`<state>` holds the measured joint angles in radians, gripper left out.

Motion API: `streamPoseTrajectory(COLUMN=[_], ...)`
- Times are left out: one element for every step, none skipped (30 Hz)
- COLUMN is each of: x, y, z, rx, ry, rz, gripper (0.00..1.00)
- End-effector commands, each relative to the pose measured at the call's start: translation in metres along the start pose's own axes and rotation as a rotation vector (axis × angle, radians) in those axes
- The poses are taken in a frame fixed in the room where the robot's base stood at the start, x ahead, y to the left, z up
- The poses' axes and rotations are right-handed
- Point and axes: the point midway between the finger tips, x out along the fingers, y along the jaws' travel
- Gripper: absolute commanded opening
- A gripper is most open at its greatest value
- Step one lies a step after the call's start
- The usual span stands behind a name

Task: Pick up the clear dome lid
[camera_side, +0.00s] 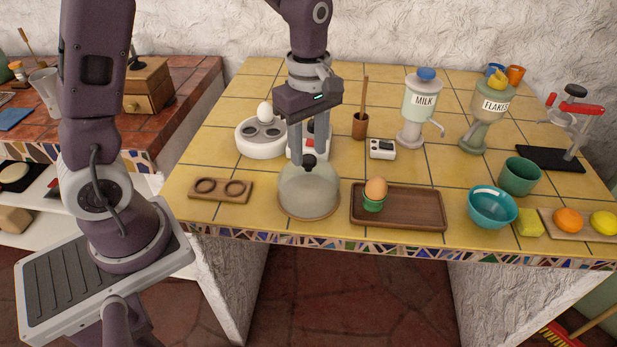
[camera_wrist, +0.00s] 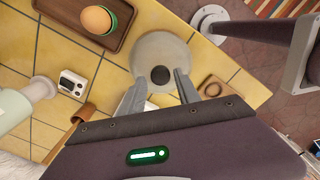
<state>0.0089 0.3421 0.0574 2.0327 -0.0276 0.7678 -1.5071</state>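The clear dome lid (camera_side: 308,192) rests on the yellow tiled counter near its front edge, with a dark round knob (camera_side: 309,160) on top. My gripper (camera_side: 309,155) is directly over the lid, fingers pointing down. In the wrist view my gripper (camera_wrist: 160,77) is open, with one fingertip on each side of the knob and a visible gap on both sides.
A wooden tray (camera_side: 420,221) with an egg (camera_side: 376,188) in a green cup (camera_side: 373,204) stands right of the lid. A two-hole wooden holder (camera_side: 220,190) lies left. A white egg cooker (camera_side: 262,149) is behind. The teal bowl (camera_side: 493,208) is farther right.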

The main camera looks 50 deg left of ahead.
Motion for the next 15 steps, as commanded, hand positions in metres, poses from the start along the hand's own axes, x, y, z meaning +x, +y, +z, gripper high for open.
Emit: streamPoseTrajectory(x=[0.009, 0.014, 0.019, 0.022, 0.023, 0.024, 0.025, 0.024, 0.024, 0.024, 0.024, 0.024, 0.024, 0.024, 0.024], y=[-0.002, -0.001, -0.002, -0.001, -0.001, -0.001, -0.001, -0.001, -0.001, -0.001, -0.001, -0.001, -0.001, -0.001, -0.001], z=[0.000, 0.000, 0.000, 0.000, 0.000, 0.000, 0.000, 0.000, 0.000, 0.000, 0.000, 0.000, 0.000, 0.000, 0.000], rx=[0.000, 0.000, 0.001, 0.001, 0.001, 0.001, 0.001, 0.001, 0.002, 0.002, 0.002, 0.002, 0.002, 0.002, 0.002], ry=[0.000, 0.000, 0.000, 0.000, 0.000, 0.000, 0.000, 0.000, 0.000, 0.000, 0.000, 0.000, 0.000, 0.000, 0.000], rz=[-0.005, -0.005, -0.005, -0.003, -0.001, 0.000, 0.000, 0.000, 0.001, 0.001, 0.001, 0.001, 0.001, 0.001, 0.001], gripper=[0.39, 0.39, 0.39, 0.39, 0.39, 0.39, 0.39, 0.39, 0.39, 0.39, 0.39, 0.33, 0.27, 0.21, 0.14])
